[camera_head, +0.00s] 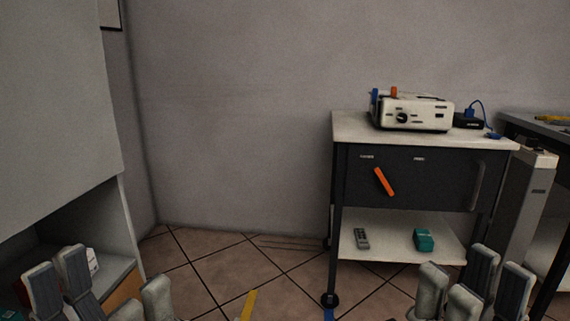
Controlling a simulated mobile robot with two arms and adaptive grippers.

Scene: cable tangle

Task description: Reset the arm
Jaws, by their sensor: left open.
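My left gripper (112,290) is at the bottom left, in front of the grey cabinet's open lower shelf. Its grey padded fingers stand upright and apart, with nothing seen between them. My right gripper (463,287) is at the bottom right, in front of the cart's lower right side. Its fingers also point up and are spread, with no object seen in them. The lower parts of both grippers and both arms are cut off by the bottom edge.
A dark cart (425,185) carries a cream device (415,113), a black box (467,121) with a blue cable, and an orange handle (384,181). A grey remote (361,239) and a teal box (424,240) lie on its lower shelf. Tiled floor (215,270) between the grippers is mostly clear.

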